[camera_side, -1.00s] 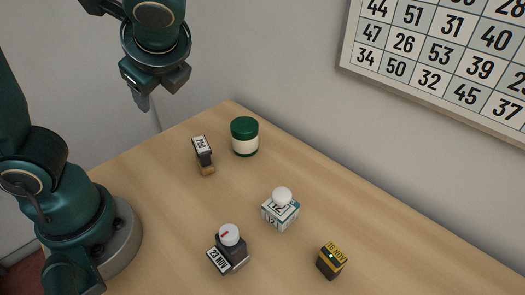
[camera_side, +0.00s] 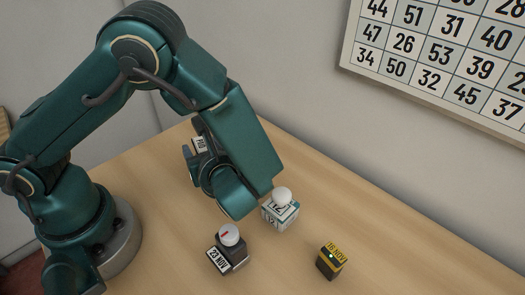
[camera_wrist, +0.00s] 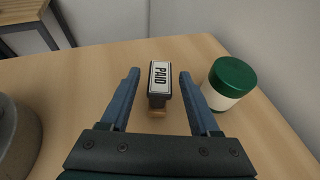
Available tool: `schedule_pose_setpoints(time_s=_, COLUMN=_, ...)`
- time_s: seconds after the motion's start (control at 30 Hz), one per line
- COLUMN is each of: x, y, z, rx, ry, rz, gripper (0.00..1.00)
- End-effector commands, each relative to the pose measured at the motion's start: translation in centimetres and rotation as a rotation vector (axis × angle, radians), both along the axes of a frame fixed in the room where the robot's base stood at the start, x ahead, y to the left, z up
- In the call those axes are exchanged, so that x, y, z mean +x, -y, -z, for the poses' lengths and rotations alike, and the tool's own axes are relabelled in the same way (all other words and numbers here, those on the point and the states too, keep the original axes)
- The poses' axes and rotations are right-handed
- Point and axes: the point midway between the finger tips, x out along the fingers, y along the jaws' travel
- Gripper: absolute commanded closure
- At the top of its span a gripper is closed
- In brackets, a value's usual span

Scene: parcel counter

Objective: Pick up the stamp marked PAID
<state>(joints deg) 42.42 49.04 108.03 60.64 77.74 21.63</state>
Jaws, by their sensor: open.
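The stamp marked PAID (camera_wrist: 159,80) lies on the counter in the wrist view, its white label reading PAID over a dark body with a wooden part at the near end. In the side view only its label (camera_side: 200,144) shows above my gripper, the rest hidden by my arm. My gripper (camera_wrist: 157,80) is open, with one blue finger to the left and one to the right of the stamp. A gap shows between each finger and the stamp, so it is not held.
A green-lidded jar (camera_wrist: 231,82) stands close to the right finger. A cube stamp with a white knob (camera_side: 281,211), a 23 NOV stamp (camera_side: 229,250) and a yellow-topped 16 NOV block (camera_side: 331,260) stand on the wooden counter (camera_side: 400,240). Its right side is clear.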

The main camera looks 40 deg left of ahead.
Motion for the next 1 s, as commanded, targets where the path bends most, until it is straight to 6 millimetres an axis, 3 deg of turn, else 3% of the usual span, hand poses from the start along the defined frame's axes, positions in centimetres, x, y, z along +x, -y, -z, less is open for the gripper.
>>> schedule_pose_setpoints(time_s=0.2, x=0.1, y=-0.1, z=2.4, rx=0.0, ry=0.0, rz=-0.001, gripper=0.38)
schedule_pose_setpoints(time_s=0.6, x=1.4, y=-3.9, z=4.2, rx=-0.001, ry=0.001, rz=-0.003, gripper=0.38)
schedule_pose_setpoints(time_s=0.97, x=1.6, y=-4.5, z=4.4, rx=-0.002, ry=0.002, rz=0.0, gripper=0.38)
schedule_pose_setpoints(time_s=1.0, x=1.6, y=-4.4, z=4.4, rx=-0.002, ry=0.002, rz=0.0, gripper=0.53)
